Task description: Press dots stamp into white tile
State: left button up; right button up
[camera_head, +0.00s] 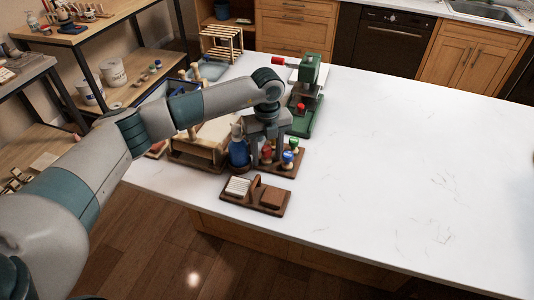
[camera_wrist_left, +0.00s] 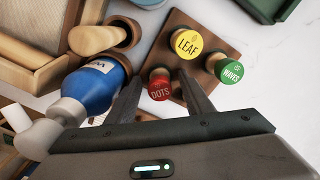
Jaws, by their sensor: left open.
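The red-topped dots stamp (camera_wrist_left: 159,88) stands in a brown wooden holder (camera_wrist_left: 205,45), between the two fingers of my left gripper (camera_wrist_left: 163,98). The fingers are open around it, and I cannot tell whether they touch it. Beside it in the left wrist view are the yellow leaf stamp (camera_wrist_left: 187,43) and the green waves stamp (camera_wrist_left: 229,69). In the head view my left gripper (camera_head: 266,160) points down at the stamp holder (camera_head: 286,171). A white tile (camera_head: 238,186) lies in the left part of a small wooden tray (camera_head: 254,200). My right gripper is not in view.
A brown block (camera_head: 272,197) lies in the tray's right part. A blue bottle (camera_head: 238,152) stands close left of my gripper. A green press (camera_head: 306,95) stands behind the stamps. A wooden frame (camera_head: 200,152) is further left. The white counter (camera_head: 410,170) is clear on the right.

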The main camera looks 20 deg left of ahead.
pick_arm(q)
jog(key=shift+r+b, duration=0.3)
jog(key=shift+r, duration=0.25)
notch_tip(320, 180, up, 16)
jog(key=b, duration=0.5)
jog(key=shift+r, duration=0.15)
jog(key=shift+s, duration=0.1)
